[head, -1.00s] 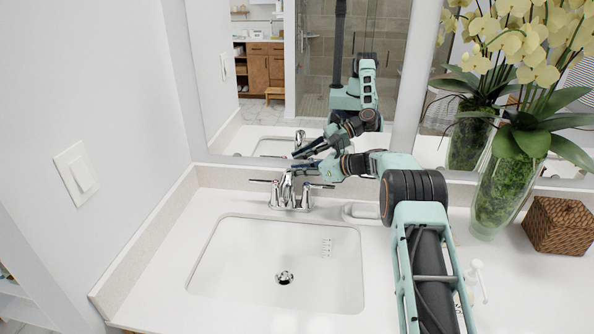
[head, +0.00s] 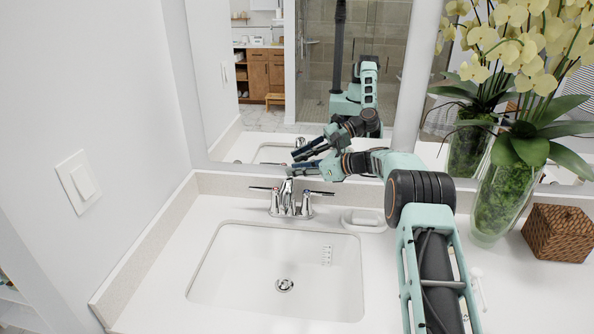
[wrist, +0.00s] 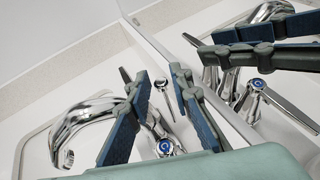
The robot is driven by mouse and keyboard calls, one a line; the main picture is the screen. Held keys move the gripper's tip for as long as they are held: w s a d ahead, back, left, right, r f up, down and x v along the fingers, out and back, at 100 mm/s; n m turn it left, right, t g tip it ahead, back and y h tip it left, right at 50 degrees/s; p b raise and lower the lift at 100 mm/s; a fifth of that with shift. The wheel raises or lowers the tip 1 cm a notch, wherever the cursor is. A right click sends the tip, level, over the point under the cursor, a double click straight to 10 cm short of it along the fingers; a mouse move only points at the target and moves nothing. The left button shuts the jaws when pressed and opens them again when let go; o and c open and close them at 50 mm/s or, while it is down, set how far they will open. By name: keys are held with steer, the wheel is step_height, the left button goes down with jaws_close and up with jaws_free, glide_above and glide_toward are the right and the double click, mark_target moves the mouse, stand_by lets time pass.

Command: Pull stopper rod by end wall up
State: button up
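The stopper rod (wrist: 162,86) is a thin chrome rod with a small round knob, standing behind the faucet near the end wall under the mirror. In the wrist view it shows between the two fingers of my gripper (wrist: 158,74), with a gap on each side. The gripper is open and empty. In the head view my gripper (head: 299,171) is just above and behind the chrome faucet (head: 288,201), which also shows in the wrist view (wrist: 80,130). I cannot make out the rod in the head view.
The white sink (head: 225,270) with its drain (head: 284,285) lies in front of the faucet. The mirror (head: 245,120) stands close behind my gripper. A white soap dish (head: 362,221), a glass vase (head: 492,205) and a woven box (head: 558,232) stand to the right.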

steer(key=v, duration=1.2)
steer(key=shift+r, duration=0.1)
